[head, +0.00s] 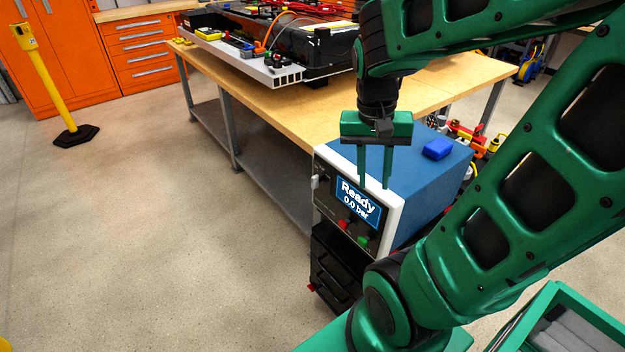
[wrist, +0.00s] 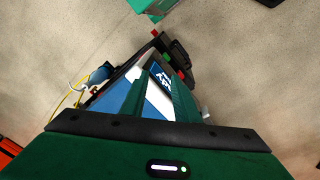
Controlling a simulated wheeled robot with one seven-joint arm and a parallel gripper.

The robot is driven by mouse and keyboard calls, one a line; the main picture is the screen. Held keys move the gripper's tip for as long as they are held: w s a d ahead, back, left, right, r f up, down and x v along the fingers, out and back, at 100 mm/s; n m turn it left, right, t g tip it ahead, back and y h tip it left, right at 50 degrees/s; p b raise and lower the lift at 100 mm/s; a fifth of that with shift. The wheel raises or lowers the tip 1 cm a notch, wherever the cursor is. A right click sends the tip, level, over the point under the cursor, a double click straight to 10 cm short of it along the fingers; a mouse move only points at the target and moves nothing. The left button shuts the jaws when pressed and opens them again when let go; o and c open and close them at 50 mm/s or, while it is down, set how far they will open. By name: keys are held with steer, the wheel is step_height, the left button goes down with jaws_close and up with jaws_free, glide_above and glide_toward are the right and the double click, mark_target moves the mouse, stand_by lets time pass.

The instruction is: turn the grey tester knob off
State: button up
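The tester (head: 415,185) is a blue box with a white-edged dark front panel, and its screen (head: 358,204) reads "Ready 0.0 bar". The grey knob (head: 315,182) sticks out at the panel's left side; its exact setting is too small to tell. My gripper (head: 374,186) points down with its two green fingers apart and nothing between them. It is near the tester's front top edge, to the right of the knob; contact with the tester is unclear. The wrist view shows the fingers (wrist: 162,78) over the screen, with a small pale part (wrist: 205,113), likely the knob, beyond one finger.
A red button (head: 343,224) and a green button (head: 362,241) sit below the screen. A blue block (head: 437,148) lies on the tester. The wooden workbench (head: 290,110) with the battery pack (head: 310,50) stands behind.

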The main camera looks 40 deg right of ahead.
steer(key=w+f+m+h, duration=0.2)
steer(key=w+m, duration=0.2)
steer(key=w, duration=0.7)
steer(key=m+h, duration=0.1)
steer(key=m, duration=0.3)
glide_toward(313, 177)
steer(key=shift+t, duration=0.3)
steer(key=x, duration=1.1)
steer(key=shift+s+f, duration=0.1)
steer(key=shift+s, duration=0.05)
jaws_close()
